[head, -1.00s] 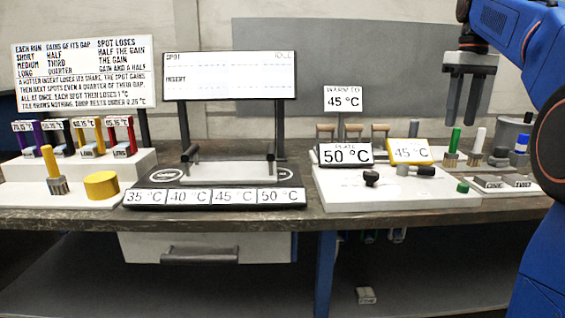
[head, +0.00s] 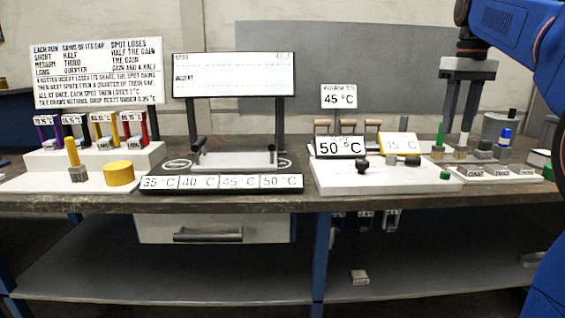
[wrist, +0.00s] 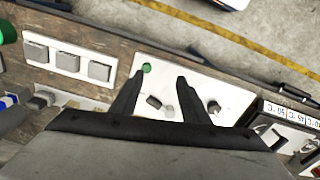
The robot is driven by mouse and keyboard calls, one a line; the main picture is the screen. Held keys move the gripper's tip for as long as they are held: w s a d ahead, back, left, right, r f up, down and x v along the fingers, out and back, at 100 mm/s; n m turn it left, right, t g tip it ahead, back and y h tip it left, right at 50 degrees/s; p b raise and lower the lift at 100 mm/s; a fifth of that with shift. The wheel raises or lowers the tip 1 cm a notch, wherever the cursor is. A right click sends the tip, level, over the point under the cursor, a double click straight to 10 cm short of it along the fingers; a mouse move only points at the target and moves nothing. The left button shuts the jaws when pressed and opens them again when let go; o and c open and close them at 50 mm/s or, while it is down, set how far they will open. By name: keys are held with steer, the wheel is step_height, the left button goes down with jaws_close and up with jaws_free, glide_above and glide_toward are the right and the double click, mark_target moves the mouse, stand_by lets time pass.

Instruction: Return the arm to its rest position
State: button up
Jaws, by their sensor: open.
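My gripper (head: 457,128) hangs from the blue arm at the right of the head view, fingers pointing down and apart, with nothing between them. In the head view its fingers overlap the green-topped tool (head: 439,137) and white-topped tool (head: 468,118) behind; I cannot tell the exact gap to them. In the wrist view the open fingers (wrist: 160,78) frame part of the white base plate (wrist: 228,98), which bears a green knob (wrist: 146,68) and dark knobs. The blue arm reaches in from the right edge.
The workbench (head: 330,203) carries a heater panel with temperature labels (head: 222,183), a white base (head: 400,180) with a 50 °C plate (head: 339,147), and colored inserts at left. A yellow cylinder (head: 119,173) stands left. Labelled grey blocks (head: 485,171) sit at right.

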steer(key=s+a+f+t, duration=0.1)
steer(key=s+a+f, duration=0.3)
steer(key=s+f, duration=0.5)
steer(key=s+a+f+m+t, duration=0.1)
steer(key=s+a+f+t, duration=0.1)
steer(key=s+a+f, duration=0.3)
steer(key=s+a+f+m+t, duration=0.1)
steer(key=s+a+f, duration=0.4)
steer(key=s+f, duration=0.9)
step_height(320, 180, down, 6)
steer(key=shift+f, duration=0.25)
steer(key=shift+c, duration=0.4)
